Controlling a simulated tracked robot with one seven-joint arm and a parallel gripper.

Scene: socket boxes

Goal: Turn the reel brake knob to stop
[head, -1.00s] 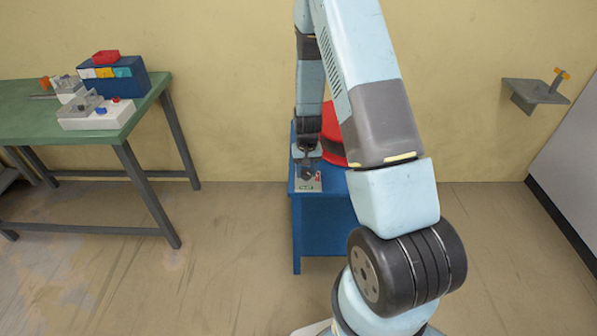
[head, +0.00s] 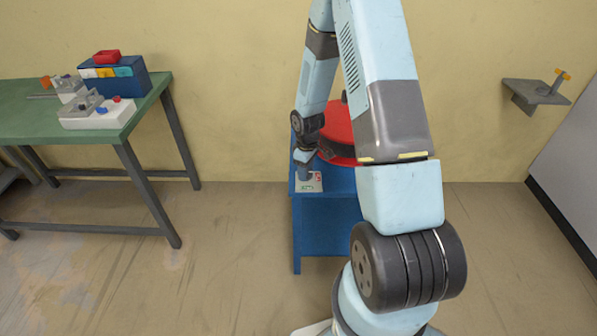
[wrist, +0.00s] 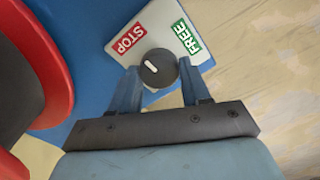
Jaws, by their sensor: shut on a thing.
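The dark round knob (wrist: 158,69) stands on a white plate (wrist: 156,31) in the wrist view. The plate carries a red STOP label (wrist: 129,40) at left and a green FREE label (wrist: 187,38) at right. The knob's short white mark lies left of its middle and slants to the upper left, roughly towards STOP. My gripper (wrist: 157,80) is shut on the knob, one finger on each side. In the head view my gripper (head: 305,178) is at the plate (head: 312,186) and hides the knob.
The plate sits on a blue stand (head: 325,235). A red reel (head: 338,125) is close behind, partly hidden by my arm; its rim (wrist: 50,75) fills the left of the wrist view. A green table (head: 60,130) with boxes stands left. A wall shelf (head: 535,92) is at right.

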